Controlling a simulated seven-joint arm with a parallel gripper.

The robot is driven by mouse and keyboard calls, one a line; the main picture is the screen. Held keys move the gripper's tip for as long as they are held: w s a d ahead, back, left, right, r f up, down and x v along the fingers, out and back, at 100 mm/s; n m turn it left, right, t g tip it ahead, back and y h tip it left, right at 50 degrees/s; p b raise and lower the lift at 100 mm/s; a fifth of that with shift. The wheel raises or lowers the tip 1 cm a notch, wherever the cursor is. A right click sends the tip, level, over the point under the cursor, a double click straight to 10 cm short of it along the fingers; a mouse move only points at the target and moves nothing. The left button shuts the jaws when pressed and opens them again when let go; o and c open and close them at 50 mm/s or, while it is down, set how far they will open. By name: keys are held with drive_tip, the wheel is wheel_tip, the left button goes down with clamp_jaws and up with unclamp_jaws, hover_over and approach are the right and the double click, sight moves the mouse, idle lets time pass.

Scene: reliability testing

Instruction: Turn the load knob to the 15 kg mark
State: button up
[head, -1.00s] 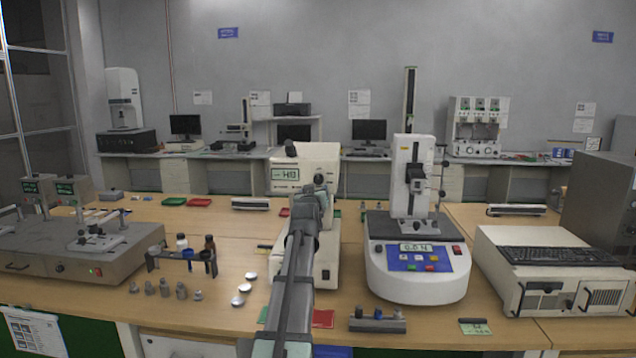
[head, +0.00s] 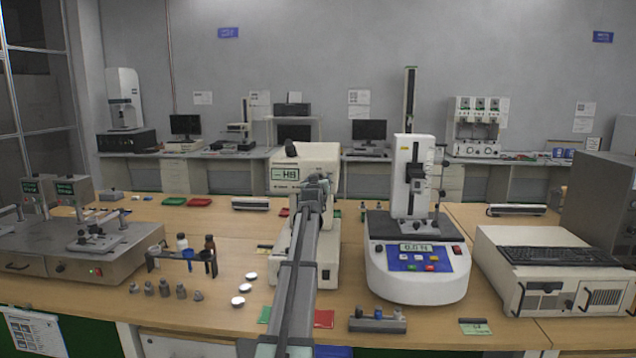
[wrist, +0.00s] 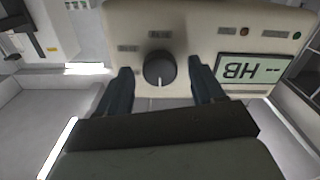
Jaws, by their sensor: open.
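The load knob (wrist: 160,69) is a round black dial with a white pointer line, on the front of a cream tester. In the wrist view, which looks upside down, the pointer is toward the picture's bottom. My gripper (wrist: 161,76) is open, with one dark finger on each side of the knob and a gap showing on both sides. The tester (head: 313,158) stands mid-table in the head view, its display reading "-- HB" (wrist: 254,69). The marks around the knob are too small to read.
A white force stand (head: 418,280) stands close on the right of the tester. Small metal weights (head: 165,288), white discs (head: 238,301) and a rack of bottles (head: 183,254) lie to the left. A grey block with posts (head: 377,325) sits near the front edge.

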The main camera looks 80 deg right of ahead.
drive_tip(key=shift+d, duration=0.55)
drive_tip(key=shift+c, duration=0.2)
drive_tip(key=c, duration=1)
